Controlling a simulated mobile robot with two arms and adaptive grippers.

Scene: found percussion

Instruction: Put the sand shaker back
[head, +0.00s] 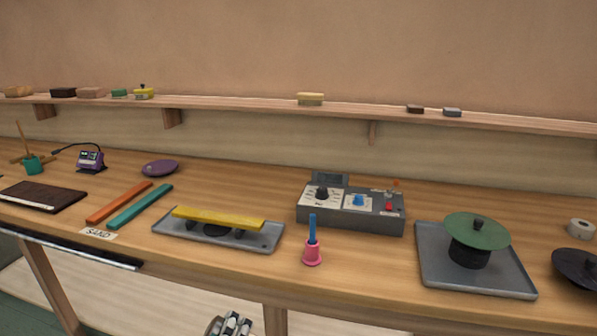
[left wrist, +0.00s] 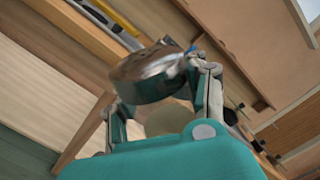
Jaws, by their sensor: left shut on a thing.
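My left gripper (head: 231,325) shows at the bottom edge of the head view, below and in front of the bench's front edge. In the left wrist view its fingers (left wrist: 163,100) are shut around a round, shiny, brownish metallic can (left wrist: 150,75), which looks like the sand shaker. The can is held tilted in that picture, and only a sliver of it (head: 213,326) shows in the head view. A small card reading SAND (head: 98,233) lies at the bench's front edge, left of the grey tray with the yellow bar. My right gripper is in neither view.
A shelf (head: 235,103) runs behind.

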